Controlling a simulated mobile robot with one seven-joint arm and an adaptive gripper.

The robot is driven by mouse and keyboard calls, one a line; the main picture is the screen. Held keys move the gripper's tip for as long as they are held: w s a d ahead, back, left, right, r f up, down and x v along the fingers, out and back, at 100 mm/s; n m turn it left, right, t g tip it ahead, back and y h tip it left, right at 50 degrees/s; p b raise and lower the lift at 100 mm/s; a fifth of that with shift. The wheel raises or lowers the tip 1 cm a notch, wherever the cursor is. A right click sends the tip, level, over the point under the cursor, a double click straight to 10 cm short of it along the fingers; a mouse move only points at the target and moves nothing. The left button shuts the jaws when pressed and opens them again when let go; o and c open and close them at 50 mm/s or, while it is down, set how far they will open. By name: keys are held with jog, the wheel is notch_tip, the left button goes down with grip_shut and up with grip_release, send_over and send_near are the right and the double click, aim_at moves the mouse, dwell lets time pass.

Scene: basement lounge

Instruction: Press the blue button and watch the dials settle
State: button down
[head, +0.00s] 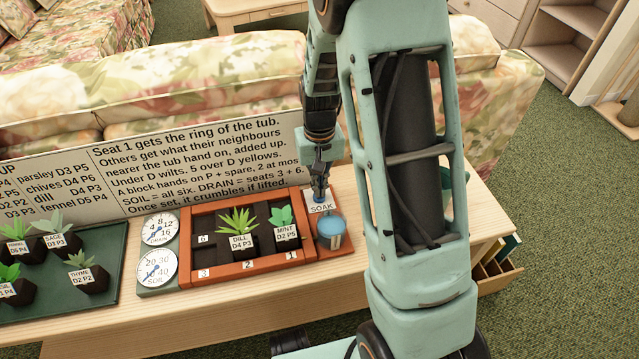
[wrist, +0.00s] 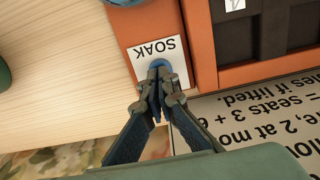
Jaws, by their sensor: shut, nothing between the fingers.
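In the head view my gripper (head: 319,190) points down at the label's far edge. Two white dials stand left of the planter: the DRAIN dial (head: 158,229) and, nearer, the SOIL dial (head: 156,268). Their needles are too small to read surely.
The orange planter (head: 240,273) holds a dill pot (head: 241,241) and a mint pot (head: 285,236). A green tray (head: 75,310) with several potted plants lies left. A lettered sign (head: 200,165) stands behind.

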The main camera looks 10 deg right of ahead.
jog(key=shift+s+f, duration=0.1)
jog(key=shift+f, duration=0.85)
notch_tip(320, 180, up, 14)
jog(key=p, duration=0.5)
jog(key=shift+r+p, duration=0.25)
jog(key=shift+p, duration=0.1)
jog(key=shift+w, duration=0.25)
